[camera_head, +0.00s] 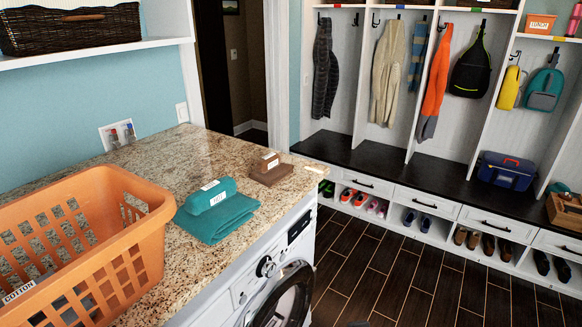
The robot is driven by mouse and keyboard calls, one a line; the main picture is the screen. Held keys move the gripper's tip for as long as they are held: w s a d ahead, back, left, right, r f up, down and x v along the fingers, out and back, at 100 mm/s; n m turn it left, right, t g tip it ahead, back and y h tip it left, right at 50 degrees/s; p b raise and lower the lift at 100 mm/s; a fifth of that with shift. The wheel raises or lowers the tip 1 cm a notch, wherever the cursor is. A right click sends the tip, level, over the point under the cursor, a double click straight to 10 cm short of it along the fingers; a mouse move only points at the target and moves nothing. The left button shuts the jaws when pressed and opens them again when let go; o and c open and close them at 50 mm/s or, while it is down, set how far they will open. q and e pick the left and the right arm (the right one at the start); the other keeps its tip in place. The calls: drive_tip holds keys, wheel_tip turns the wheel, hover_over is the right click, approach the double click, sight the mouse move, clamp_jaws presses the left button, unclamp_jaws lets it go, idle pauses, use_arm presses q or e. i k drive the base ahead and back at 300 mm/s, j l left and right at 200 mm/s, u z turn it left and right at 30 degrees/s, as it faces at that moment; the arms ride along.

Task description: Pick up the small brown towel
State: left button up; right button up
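A flat folded brown towel (287,176) lies on the granite counter (180,155) close to its right edge. A smaller brown folded piece (265,165) with a white label sits on top of it. I cannot tell for sure which of the two pieces is the small brown towel. Nothing touches or covers the brown pieces from above. Neither of my grippers is in view.
A teal folded towel (225,220) with a labelled teal bundle (208,192) on it lies left of the brown pieces. An orange laundry basket (148,243) fills the counter's left front. A front-loading washer (265,267) stands below. Cubbies with hanging clothes (388,85) line the back right.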

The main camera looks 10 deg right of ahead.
sight(269, 171)
drive_tip(key=z, duration=0.2)
drive_tip(key=u, duration=0.4)
drive_tip(key=i+l+u, duration=0.15)
drive_tip(key=l+u, duration=0.15)
drive_tip(key=i+l+u, duration=0.1)
drive_tip(key=l+u, duration=0.25)
drive_tip(key=i+l+u, duration=0.1)
drive_tip(key=l+u, duration=0.2)
